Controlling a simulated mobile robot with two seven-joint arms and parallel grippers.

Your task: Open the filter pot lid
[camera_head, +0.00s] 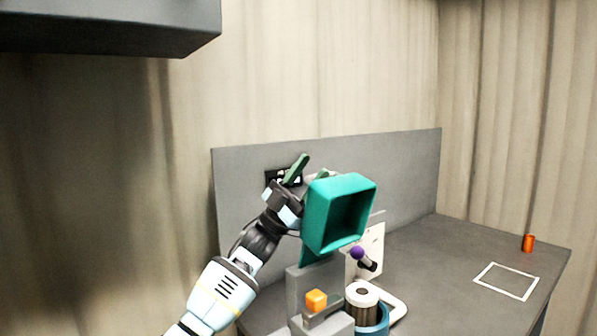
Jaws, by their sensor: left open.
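A teal hollow box-shaped piece (326,205), which looks like the filter pot lid, stands tilted up with its open side facing me. A teal strip below it runs down to a grey block. My left gripper (309,171) is behind its upper left edge, with two green fingers apart and nothing seen between them. The lid partly hides the far finger, and I cannot tell whether it touches the lid. A blue pot (380,321) stands low in the view, with a white-topped, dark-sided cylinder (362,294) in or in front of it. My right gripper is out of view.
A purple-knobbed lever (357,253) sits before a white panel (374,242). The grey table (440,260) is mostly clear rightward, with a white square outline (507,281) and orange cylinder (528,242).

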